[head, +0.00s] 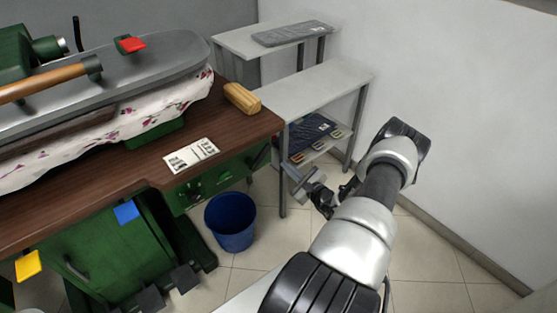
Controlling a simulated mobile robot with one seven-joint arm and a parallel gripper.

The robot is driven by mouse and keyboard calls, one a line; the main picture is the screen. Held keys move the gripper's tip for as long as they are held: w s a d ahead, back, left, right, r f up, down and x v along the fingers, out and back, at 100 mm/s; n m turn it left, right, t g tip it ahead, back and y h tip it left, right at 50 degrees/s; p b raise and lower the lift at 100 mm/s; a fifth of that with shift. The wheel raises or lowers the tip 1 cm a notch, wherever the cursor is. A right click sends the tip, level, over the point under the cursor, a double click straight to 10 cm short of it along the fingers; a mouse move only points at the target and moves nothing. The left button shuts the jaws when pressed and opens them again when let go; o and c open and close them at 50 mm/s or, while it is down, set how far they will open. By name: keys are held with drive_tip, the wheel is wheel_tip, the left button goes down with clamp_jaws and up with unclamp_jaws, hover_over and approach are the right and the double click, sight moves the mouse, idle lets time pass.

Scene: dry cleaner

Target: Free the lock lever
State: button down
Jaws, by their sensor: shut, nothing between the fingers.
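The green garment press stands at the left, with a long grey upper head (150,75) over a padded board with a floral cover (115,128). A wooden-gripped handle (45,82) runs along the head. A red tab (132,44) sits on top of the head, and a thin black lever (77,33) stands up behind it. I cannot tell which part is the lock lever. My gripper (299,180) is shut and empty, low in front of the grey shelf, right of the press and well apart from it.
The brown table (240,125) carries a wooden block (242,98) and a printed card (191,155). A blue bucket (231,221) stands below. Blue (126,212) and yellow (28,265) tabs show lower left. Grey shelves (315,88) hold folded clothes. Floor at right is clear beside the wall.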

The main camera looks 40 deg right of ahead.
drive_tip(key=shift+s+a+r, duration=0.1)
drive_tip(key=shift+s, duration=1.25)
